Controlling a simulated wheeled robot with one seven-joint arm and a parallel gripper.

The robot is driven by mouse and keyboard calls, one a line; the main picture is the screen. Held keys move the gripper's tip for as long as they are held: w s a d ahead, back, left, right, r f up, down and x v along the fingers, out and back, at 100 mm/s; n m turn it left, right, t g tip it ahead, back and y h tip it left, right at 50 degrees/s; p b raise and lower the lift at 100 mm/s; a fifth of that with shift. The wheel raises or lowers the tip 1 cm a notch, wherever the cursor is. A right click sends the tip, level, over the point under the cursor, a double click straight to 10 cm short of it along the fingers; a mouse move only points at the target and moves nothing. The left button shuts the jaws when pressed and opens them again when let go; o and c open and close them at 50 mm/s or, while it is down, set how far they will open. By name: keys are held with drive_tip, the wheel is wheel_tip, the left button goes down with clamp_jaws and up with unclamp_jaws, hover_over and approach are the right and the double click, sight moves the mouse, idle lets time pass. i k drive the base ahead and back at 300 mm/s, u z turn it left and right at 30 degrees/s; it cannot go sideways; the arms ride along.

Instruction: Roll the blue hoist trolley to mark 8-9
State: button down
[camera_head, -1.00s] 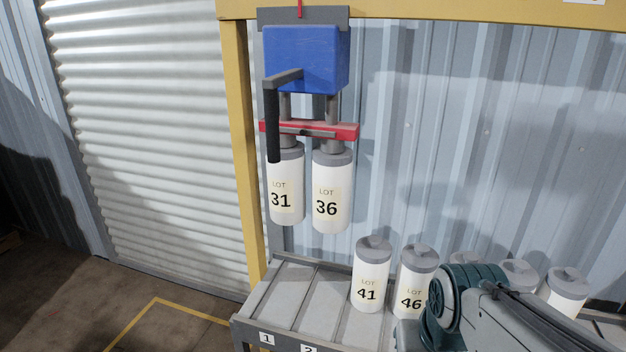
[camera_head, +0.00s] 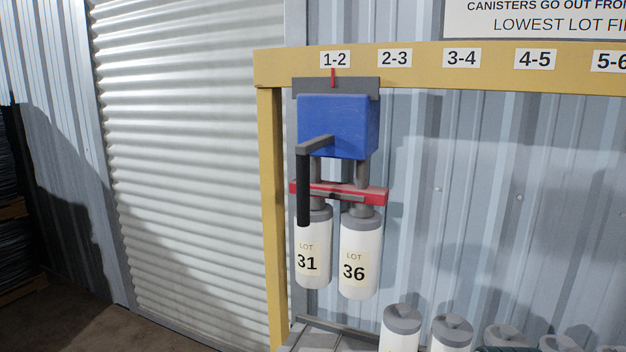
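The blue hoist trolley (camera_head: 337,126) hangs from the yellow beam (camera_head: 420,56) near its left end. Its red pointer (camera_head: 333,78) stands at the label 1-2 (camera_head: 335,60). A black handle (camera_head: 303,188) hangs down at its front left. Below it a red bar (camera_head: 340,193) carries two white canisters, LOT 31 (camera_head: 313,258) and LOT 36 (camera_head: 359,262), hanging clear of the rack. Labels 2-3 (camera_head: 395,57) to 5-6 (camera_head: 610,61) run to the right; mark 8-9 is out of view. My gripper is not in view.
Several more canisters, one of them at the front left (camera_head: 402,325), stand in a row along the bottom right. A yellow post (camera_head: 270,200) holds up the beam's left end. A partly cut-off sign (camera_head: 540,18) is above the beam. Beside the trolley's right side the space is clear.

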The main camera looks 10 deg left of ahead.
sight(338, 117)
drive_tip(key=k, duration=0.6)
drive_tip(key=u, duration=0.5)
drive_tip(key=i, duration=1.1)
drive_tip(key=z, duration=0.3)
